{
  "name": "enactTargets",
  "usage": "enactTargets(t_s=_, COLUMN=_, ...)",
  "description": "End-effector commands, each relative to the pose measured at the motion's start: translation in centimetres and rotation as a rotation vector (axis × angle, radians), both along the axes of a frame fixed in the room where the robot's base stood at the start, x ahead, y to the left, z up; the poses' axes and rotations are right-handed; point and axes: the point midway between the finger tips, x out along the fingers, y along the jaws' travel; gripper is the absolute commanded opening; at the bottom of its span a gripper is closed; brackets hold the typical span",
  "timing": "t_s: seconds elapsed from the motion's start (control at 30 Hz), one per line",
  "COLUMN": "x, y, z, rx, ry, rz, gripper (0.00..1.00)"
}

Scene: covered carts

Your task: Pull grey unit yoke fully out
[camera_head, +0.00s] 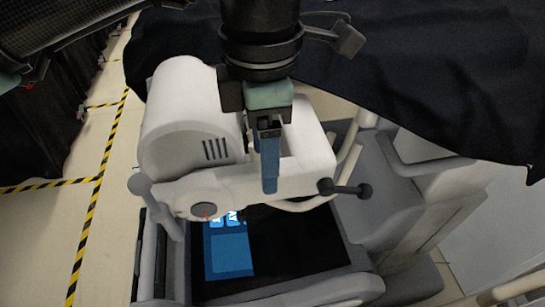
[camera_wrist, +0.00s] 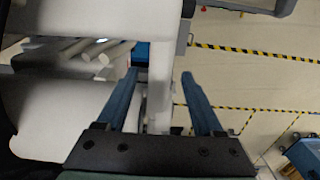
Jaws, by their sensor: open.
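The grey unit (camera_head: 185,125) is a bulky pale grey machine with a rounded housing, a vent and a screen below. A pale bar (camera_head: 230,187) crosses its front and looks like the yoke; I cannot tell for sure or see how far out it is. My gripper (camera_head: 270,190) points down over this bar, one blue finger in front of it. In the wrist view a pale upright bar (camera_wrist: 160,85) shows between the two spread fingers of my gripper (camera_wrist: 158,74), with gaps at both sides. Contact with either finger is not visible.
A black cover (camera_head: 440,90) drapes behind and to the right. A dark-knobbed lever (camera_head: 345,189) sticks out right of the bar. The lit screen (camera_head: 230,250) lies below. Yellow-black tape (camera_head: 90,205) marks clear floor at left. A blue object (camera_wrist: 305,155) stands at the wrist view's lower right.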

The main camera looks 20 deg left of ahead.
Motion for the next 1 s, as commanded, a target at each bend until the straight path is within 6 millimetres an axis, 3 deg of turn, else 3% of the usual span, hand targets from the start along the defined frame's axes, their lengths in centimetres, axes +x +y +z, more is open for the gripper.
enactTargets(t_s=0.3, x=0.0, y=-0.1, z=-4.6, rx=-0.003, ry=0.001, rz=0.000, gripper=0.69)
enactTargets(t_s=0.7, x=0.0, y=-0.1, z=-5.5, rx=-0.001, ry=-0.002, rz=-0.001, gripper=0.69)
enactTargets(t_s=1.0, x=0.0, y=-0.1, z=-5.5, rx=-0.001, ry=-0.002, rz=-0.001, gripper=0.15)
